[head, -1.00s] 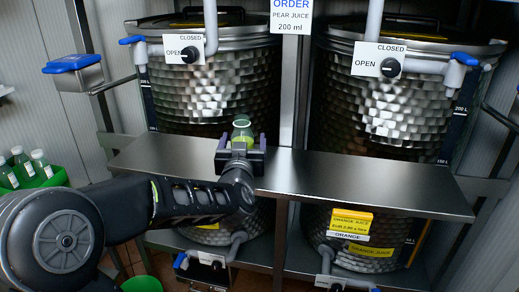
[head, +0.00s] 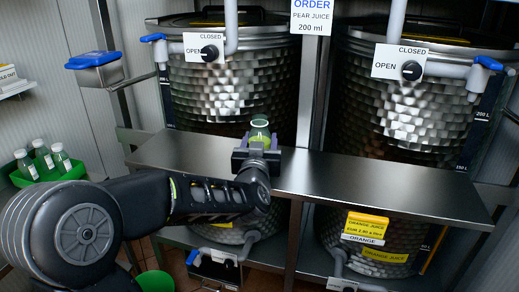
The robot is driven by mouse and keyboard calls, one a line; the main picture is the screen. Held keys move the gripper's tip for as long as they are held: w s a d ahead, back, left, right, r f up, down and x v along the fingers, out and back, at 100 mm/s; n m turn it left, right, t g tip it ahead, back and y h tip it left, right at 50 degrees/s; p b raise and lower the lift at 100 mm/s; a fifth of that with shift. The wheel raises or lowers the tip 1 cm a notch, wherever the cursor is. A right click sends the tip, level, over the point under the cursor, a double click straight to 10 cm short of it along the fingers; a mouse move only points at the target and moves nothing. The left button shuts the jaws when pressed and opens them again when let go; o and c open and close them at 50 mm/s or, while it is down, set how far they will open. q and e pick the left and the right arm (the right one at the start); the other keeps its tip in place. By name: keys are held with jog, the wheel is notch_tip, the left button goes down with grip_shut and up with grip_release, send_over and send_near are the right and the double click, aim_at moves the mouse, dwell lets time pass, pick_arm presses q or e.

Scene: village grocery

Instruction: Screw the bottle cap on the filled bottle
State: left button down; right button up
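The filled bottle (head: 260,130) is small and clear with pale green content, and it stands upright at the metal shelf (head: 390,185). My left gripper (head: 257,150) is at the bottle, with its fingers around the lower part; they appear closed on it. The bottle's top shows no cap that I can make out. I see no loose bottle cap that I can identify. My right gripper is not in view.
Two large steel tanks (head: 235,90) stand behind the shelf. A green crate (head: 75,172) with several white-capped bottles (head: 42,153) is at the left. A blue-lidded box (head: 97,70) hangs at upper left. A green bucket (head: 155,281) is below.

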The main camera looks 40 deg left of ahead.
aim_at(261, 121)
pick_arm(q)
jog(key=shift+r, duration=0.35)
dwell(0.3)
jog(key=shift+r, duration=2.4)
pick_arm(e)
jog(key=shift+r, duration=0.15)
pick_arm(q)
jog(key=shift+r+p, duration=0.55)
jog(key=shift+r, duration=1.75)
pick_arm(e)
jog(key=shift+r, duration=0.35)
pick_arm(q)
jog(key=c, duration=1.2)
grip_release()
grip_shut()
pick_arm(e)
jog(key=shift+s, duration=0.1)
